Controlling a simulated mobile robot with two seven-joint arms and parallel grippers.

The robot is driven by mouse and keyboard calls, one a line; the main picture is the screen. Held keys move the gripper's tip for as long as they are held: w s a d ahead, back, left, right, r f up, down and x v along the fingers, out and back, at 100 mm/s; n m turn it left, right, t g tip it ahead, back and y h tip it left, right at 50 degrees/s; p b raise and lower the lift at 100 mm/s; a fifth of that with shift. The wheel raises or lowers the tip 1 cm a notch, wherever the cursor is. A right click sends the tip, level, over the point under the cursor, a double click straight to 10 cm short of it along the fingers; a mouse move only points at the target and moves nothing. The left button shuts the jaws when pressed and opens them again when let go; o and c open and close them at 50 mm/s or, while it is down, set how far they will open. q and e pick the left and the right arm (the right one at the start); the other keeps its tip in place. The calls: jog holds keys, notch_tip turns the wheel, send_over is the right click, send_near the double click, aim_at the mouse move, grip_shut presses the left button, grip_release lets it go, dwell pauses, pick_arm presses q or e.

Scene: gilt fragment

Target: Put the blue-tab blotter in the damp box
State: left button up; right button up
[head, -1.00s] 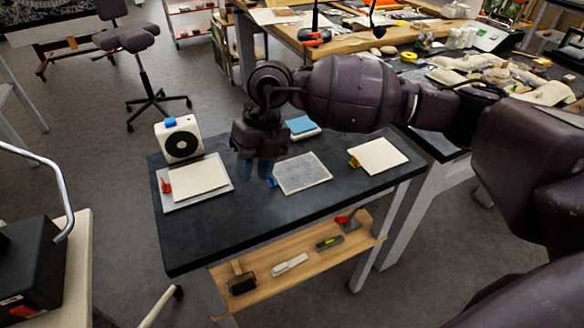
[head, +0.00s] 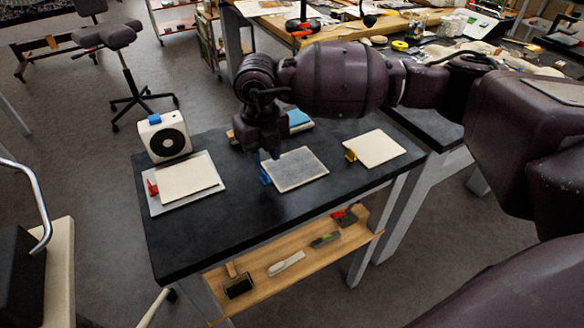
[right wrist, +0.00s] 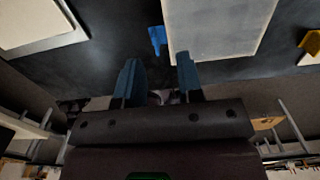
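The blue-tab blotter is a grey speckled sheet (head: 299,168) lying flat on the dark table, with a blue tab (head: 265,175) at its left edge. My right gripper (head: 265,154) is above the table just behind the tab, apart from it. In the right wrist view its two blue fingers (right wrist: 158,78) are spread with nothing between them. The tab (right wrist: 157,40) and the sheet (right wrist: 215,28) lie beyond the fingertips there. A low white box with a blue top (head: 298,120) stands behind the gripper, partly hidden; I cannot tell whether it is the damp box. My left gripper is not in view.
A cream blotter with a red tab lies on a grey board (head: 210,204) at left. A cream blotter with a yellow tab (head: 375,147) lies at right. A white box with a round black front (head: 165,138) stands at the back left. The front of the table is clear.

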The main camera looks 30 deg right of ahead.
aim_at(265, 174)
jog(key=f, duration=0.3)
jog(key=f+b, duration=0.1)
jog(key=f, duration=0.1)
jog(key=shift+s+a, duration=0.25)
jog(key=shift+s, duration=0.15)
jog(key=shift+r, duration=0.15)
grip_shut()
